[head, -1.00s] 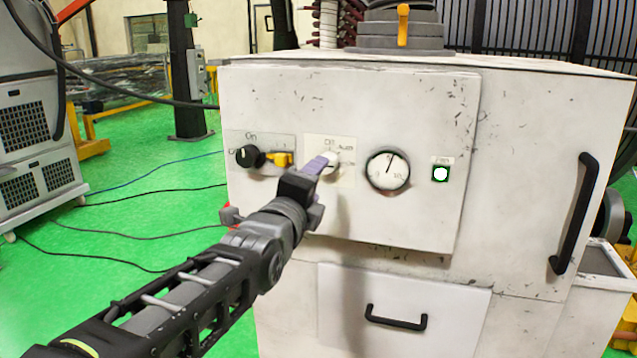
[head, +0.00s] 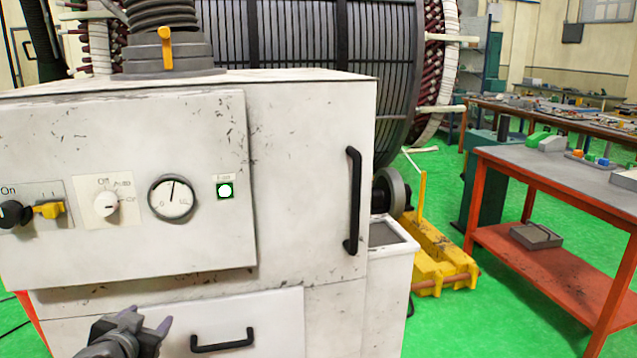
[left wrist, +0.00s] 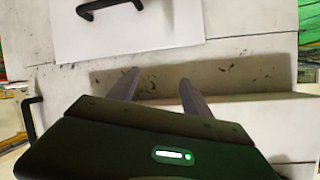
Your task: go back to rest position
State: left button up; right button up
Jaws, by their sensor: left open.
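My left gripper (head: 148,322) is low in the head view, in front of the lower part of the white cabinet (head: 310,120). Its two fingers are apart with nothing between them. In the left wrist view the fingers (left wrist: 158,85) are also apart and empty, facing the cabinet's scuffed surface. The control panel (head: 130,240) carries a black knob (head: 12,214), a yellow switch (head: 48,210), a white selector knob (head: 106,204), a round dial (head: 172,198) and a lit white lamp (head: 225,191). The gripper is below these controls and apart from them. My right gripper is not in view.
A black drawer handle (head: 222,341) is right of the gripper, and a tall black handle (head: 353,200) is on the cabinet's right side. A red workbench (head: 520,256) stands at the right.

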pick_arm(q)
jog(key=s+d+f+n+g+h, duration=0.1)
jog(key=s+d+f+n+g, duration=0.1)
jog(key=d+f, duration=0.45)
jog(key=s+d+f+n+g+h+p, duration=0.1)
jog(key=d+f+g+h, duration=0.15)
jog(key=f, duration=0.75)
jog(key=s+d+f+n+g+h, duration=0.1)
jog(key=s+d+f+n, duration=0.1)
jog(key=d+f, duration=0.5)
jog(key=s+d+f+m+g+h, duration=0.1)
jog(key=s+d+f+g, duration=0.2)
jog(key=s+d+f, duration=0.4)
jog(key=s+d+f+g+h+p, duration=0.1)
jog(key=s+d+f+g, duration=0.3)
jog(key=s, duration=1)
jog(key=d+f, duration=0.3)
jog(key=f, duration=0.2)
jog(key=shift+s+d+f+m, duration=0.25)
jog(key=shift+s+f+m, duration=0.05)
jog(key=shift+s+m, duration=0.1)
jog(key=shift+h, duration=0.25)
